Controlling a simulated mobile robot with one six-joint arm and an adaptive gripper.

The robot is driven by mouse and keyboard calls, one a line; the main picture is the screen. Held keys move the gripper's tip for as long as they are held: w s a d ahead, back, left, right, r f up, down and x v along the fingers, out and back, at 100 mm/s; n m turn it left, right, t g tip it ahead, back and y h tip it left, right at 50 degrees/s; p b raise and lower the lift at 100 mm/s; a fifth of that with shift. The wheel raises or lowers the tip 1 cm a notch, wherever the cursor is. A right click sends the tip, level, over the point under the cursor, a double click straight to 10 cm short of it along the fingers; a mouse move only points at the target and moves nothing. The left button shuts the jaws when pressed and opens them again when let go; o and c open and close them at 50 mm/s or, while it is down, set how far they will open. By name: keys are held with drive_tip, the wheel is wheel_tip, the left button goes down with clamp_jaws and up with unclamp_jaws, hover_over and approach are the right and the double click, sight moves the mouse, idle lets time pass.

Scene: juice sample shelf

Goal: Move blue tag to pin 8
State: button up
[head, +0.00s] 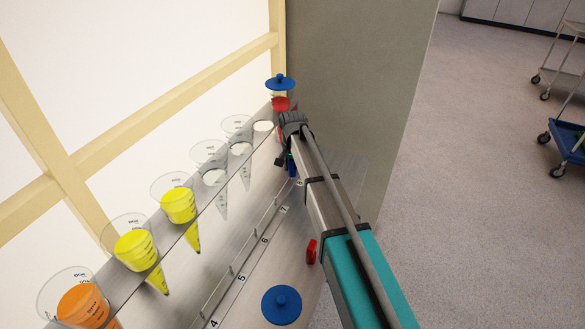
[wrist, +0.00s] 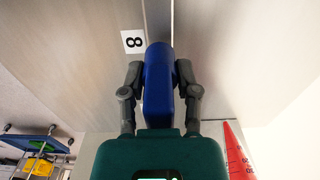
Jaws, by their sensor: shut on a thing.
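The blue tag (wrist: 158,84) is held between the two grey fingers of my gripper (wrist: 159,78) in the wrist view, upright in the picture. The label "8" (wrist: 133,41) is just left of the tag's far end, beside a narrow strip on the panel. In the head view a small part of the blue tag (head: 291,167) shows beside my gripper (head: 287,158), at the far end of the numbered row near label 8 (head: 299,183). Pin 8 itself is hidden, and I cannot tell whether the tag touches it.
A rack (head: 215,190) of clear cones runs along the left, some with yellow or orange juice; a red cone (wrist: 235,152) is close to my gripper. A red tag (head: 311,251) and a blue disc-shaped object (head: 281,305) are nearer. A grey wall (head: 350,80) stands behind.

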drive_tip(key=shift+f+b, duration=0.7)
drive_tip(key=shift+f, duration=0.05)
idle(0.7)
drive_tip(key=o, duration=1.1)
drive_tip(key=shift+r, duration=0.25)
wheel_tip(320, 180, up, 8)
drive_tip(key=p, duration=0.8)
drive_tip(key=shift+s+d+r+p, duration=0.15)
drive_tip(key=shift+r+p, duration=0.1)
drive_tip(key=shift+p, duration=0.2)
drive_tip(key=s+d+r+p, duration=0.1)
drive_tip(key=s+d, duration=0.3)
drive_tip(key=d, duration=0.4)
drive_tip(key=s+d+r+m+p, duration=0.1)
drive_tip(key=s+d, duration=0.3)
drive_tip(key=d, duration=0.4)
drive_tip(key=s+d+m, duration=0.1)
drive_tip(key=s+d, duration=0.4)
drive_tip(key=d, duration=0.3)
drive_tip(key=shift+s+r+p, duration=0.1)
drive_tip(key=shift+r+p, duration=0.3)
